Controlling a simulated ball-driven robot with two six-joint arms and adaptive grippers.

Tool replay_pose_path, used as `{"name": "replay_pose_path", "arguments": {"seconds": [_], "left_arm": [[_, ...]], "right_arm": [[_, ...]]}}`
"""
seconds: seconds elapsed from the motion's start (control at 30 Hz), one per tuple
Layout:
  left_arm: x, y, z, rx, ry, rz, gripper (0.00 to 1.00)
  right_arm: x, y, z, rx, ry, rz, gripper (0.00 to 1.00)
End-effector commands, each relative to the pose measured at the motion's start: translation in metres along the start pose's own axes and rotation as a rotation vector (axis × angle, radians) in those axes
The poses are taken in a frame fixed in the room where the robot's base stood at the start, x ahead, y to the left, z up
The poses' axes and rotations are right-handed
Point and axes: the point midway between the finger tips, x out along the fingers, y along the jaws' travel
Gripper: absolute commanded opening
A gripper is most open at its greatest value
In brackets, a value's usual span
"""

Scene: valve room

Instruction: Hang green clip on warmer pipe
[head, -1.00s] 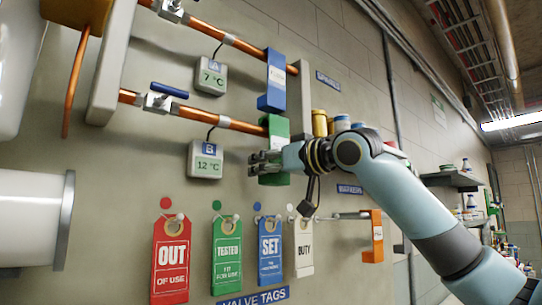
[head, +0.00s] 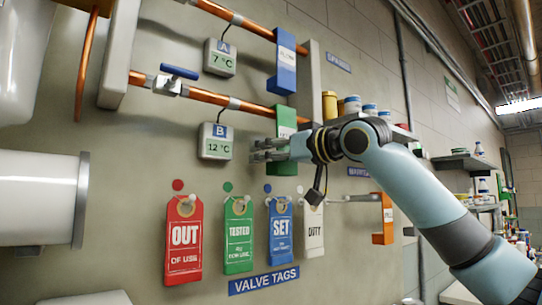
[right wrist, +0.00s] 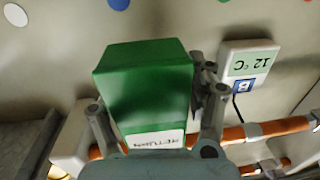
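The green clip (head: 285,115) is a block with a white label, at the lower copper pipe (head: 220,121), the one with the 12 °C gauge B (head: 215,142). I cannot tell whether its hook is seated on the pipe. My right gripper (head: 266,150) has its fingers on either side of the clip and appears shut on it. In the right wrist view the green clip (right wrist: 145,85) stands between the fingers, with pipe (right wrist: 265,128) beside and behind it. The upper copper pipe (head: 245,22), at 7 °C, carries a blue clip (head: 283,70). My left gripper is out of view.
A blue-handled valve (head: 172,80) is on the lower pipe at left. An orange clip (head: 383,222) hangs on a wall peg at right. Several valve tags, including a red one (head: 184,240), hang below. Shelves with containers (head: 370,109) are at right.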

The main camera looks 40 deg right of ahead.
Motion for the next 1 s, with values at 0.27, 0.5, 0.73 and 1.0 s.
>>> {"name": "replay_pose_path", "arguments": {"seconds": [0.27, 0.5, 0.73, 1.0], "left_arm": [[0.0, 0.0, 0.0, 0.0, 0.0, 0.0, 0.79], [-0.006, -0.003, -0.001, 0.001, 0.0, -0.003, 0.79], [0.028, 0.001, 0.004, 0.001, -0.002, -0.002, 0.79], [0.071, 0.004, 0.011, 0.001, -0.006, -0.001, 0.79]], "right_arm": [[0.0, 0.0, 0.0, 0.0, 0.0, 0.0, 0.72], [0.0, 0.0, -0.012, 0.0, 0.001, 0.0, 0.72], [-0.036, -0.002, -0.006, -0.011, 0.0, 0.004, 0.72], [-0.076, -0.007, -0.007, -0.006, 0.001, 0.002, 0.72]]}}
